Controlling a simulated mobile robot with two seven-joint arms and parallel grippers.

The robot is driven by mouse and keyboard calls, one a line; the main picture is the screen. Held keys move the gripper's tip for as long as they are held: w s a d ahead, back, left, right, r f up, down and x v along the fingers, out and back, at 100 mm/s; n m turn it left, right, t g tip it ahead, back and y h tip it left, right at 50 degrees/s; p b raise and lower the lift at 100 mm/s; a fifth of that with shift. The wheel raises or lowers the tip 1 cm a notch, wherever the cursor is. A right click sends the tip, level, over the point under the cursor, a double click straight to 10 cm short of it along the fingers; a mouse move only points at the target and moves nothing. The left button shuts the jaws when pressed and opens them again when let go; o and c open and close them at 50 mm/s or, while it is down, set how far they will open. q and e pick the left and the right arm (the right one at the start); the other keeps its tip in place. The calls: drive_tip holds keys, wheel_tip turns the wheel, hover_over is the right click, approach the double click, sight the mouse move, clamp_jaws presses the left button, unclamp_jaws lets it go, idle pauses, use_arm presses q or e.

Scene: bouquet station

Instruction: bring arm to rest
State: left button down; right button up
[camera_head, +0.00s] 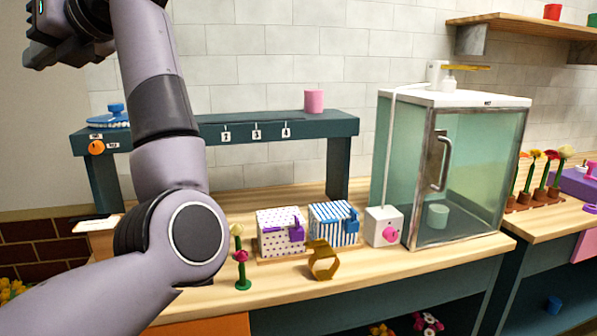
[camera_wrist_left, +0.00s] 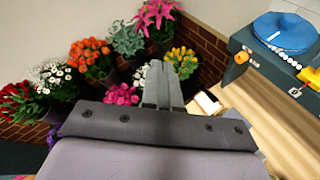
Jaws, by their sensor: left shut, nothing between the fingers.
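My left arm (camera_head: 165,110) comes in from the lower left of the head view and bends up, away from the bench. My left gripper (camera_head: 45,40) is high in the top left corner, in the air and touching nothing. In the left wrist view its grey fingers (camera_wrist_left: 165,85) are together and empty. My right gripper is not in view.
The wooden bench (camera_head: 290,287) holds a dotted box (camera_head: 273,240), a striped box (camera_head: 325,222), a gold ring stand (camera_head: 323,262), a flower stand (camera_head: 241,270) and a glass cabinet (camera_head: 470,170). A dark shelf (camera_head: 330,128) stands behind. Potted flowers (camera_wrist_left: 90,58) fill the left wrist view.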

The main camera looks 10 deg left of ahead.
use_arm(q)
drive_tip(key=w+d+f+n+t+h, duration=0.2)
drive_tip(key=w+d+f+n+t, duration=0.25)
drive_tip(key=f+n+t, duration=0.5)
drive_tip(key=w+d+f+n+t+h, duration=0.25)
drive_tip(key=d+f+n+t, duration=0.4)
drive_tip(key=f+n, duration=0.55)
drive_tip(key=w+d+f+n+t+h, duration=0.2)
drive_tip(key=w+d+f+n+t, duration=0.2)
drive_tip(key=f+n+t, duration=0.55)
drive_tip(key=s+d+f+m+g+h, duration=0.2)
drive_tip(key=d+f+h, duration=0.1)
drive_tip(key=f, duration=0.4)
drive_tip(key=s+d+f+m+g+h, duration=0.2)
drive_tip(key=s+f+m+g+h, duration=0.1)
drive_tip(key=f, duration=0.4)
drive_tip(key=s+d+f+m+g+h, duration=0.2)
drive_tip(key=d+f+h, duration=0.1)
drive_tip(key=f, duration=0.4)
drive_tip(key=s+d+f+m+g, duration=0.2)
drive_tip(key=s+f+g, duration=0.2)
drive_tip(key=s+f, duration=0.3)
drive_tip(key=s+d+f+m+g, duration=0.2)
drive_tip(key=s+f+g, duration=0.1)
drive_tip(key=s+f, duration=0.5)
drive_tip(key=s, duration=0.3)
drive_tip(key=shift+g+h, duration=0.35)
